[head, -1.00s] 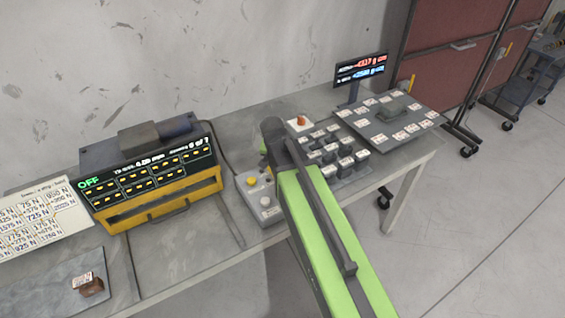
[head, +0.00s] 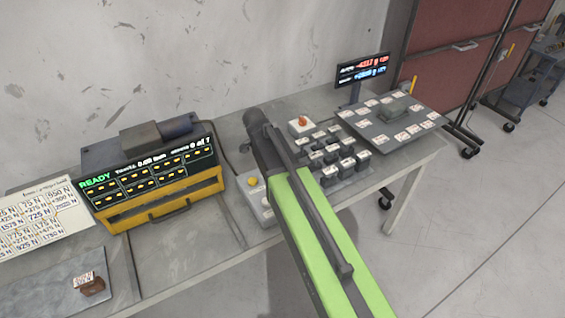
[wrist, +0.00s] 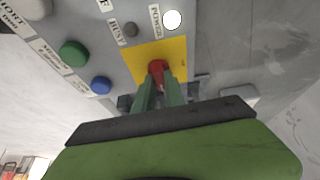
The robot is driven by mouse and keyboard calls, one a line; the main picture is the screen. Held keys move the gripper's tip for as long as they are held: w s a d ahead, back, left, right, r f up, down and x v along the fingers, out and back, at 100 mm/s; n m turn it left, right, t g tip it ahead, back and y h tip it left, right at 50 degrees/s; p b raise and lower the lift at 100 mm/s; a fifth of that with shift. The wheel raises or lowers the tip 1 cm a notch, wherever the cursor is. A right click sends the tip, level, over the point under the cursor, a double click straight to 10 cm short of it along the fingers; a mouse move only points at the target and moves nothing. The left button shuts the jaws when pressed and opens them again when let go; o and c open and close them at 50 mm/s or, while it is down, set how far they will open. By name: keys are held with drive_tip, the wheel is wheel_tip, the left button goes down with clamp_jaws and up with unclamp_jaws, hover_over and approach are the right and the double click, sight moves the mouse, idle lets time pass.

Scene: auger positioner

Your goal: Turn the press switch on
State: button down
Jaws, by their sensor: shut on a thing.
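In the wrist view a red switch knob (wrist: 156,68) stands on a yellow plate (wrist: 166,50) on a grey panel. My gripper (wrist: 159,83) has its two green fingers around the knob, shut on it. A white lamp (wrist: 172,19) beside the POWER label is bright. In the head view my arm reaches over the bench and hides the gripper and this switch. The press display (head: 150,175) there reads READY in green.
The wrist view shows a green button (wrist: 74,54) and a blue button (wrist: 101,85) left of the plate. In the head view, a small control box (head: 257,197) with a yellow button sits left of my arm, and a block of dark keys (head: 340,160) sits right.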

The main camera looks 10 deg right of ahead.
drive_tip(key=shift+a, duration=0.1)
idle(0.3)
drive_tip(key=c, duration=1.4)
unclamp_jaws()
drive_tip(key=p+v, duration=1.6)
drive_tip(key=v, duration=0.1)
drive_tip(key=shift+r, duration=0.25)
